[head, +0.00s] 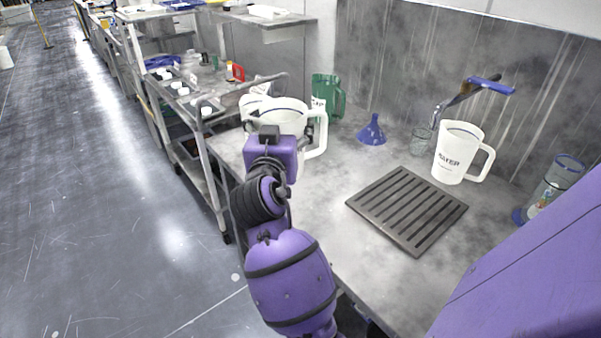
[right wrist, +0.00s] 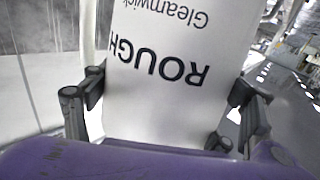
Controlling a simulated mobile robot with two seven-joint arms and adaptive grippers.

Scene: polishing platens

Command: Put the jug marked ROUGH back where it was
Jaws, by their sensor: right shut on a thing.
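The white jug marked ROUGH (right wrist: 165,70) fills the right wrist view, its lettering upside down there. Fingers of my right gripper (right wrist: 165,115) are on both sides of it. In the head view this jug (head: 284,113) looks upright, with its open rim up and its handle to the right. My right gripper (head: 287,137) is shut on it from the near side, at the bench's left end. My wrist hides its lower part, so I cannot tell whether its base touches the bench. My left gripper is not in view.
Close behind the held jug are another white jug (head: 252,101) and a green jug (head: 326,93). A blue funnel (head: 372,133), a slotted dark tray (head: 379,197), a white WATER jug (head: 456,152) and a tap (head: 462,95) are to the right. A loaded cart (head: 211,171) stands left.

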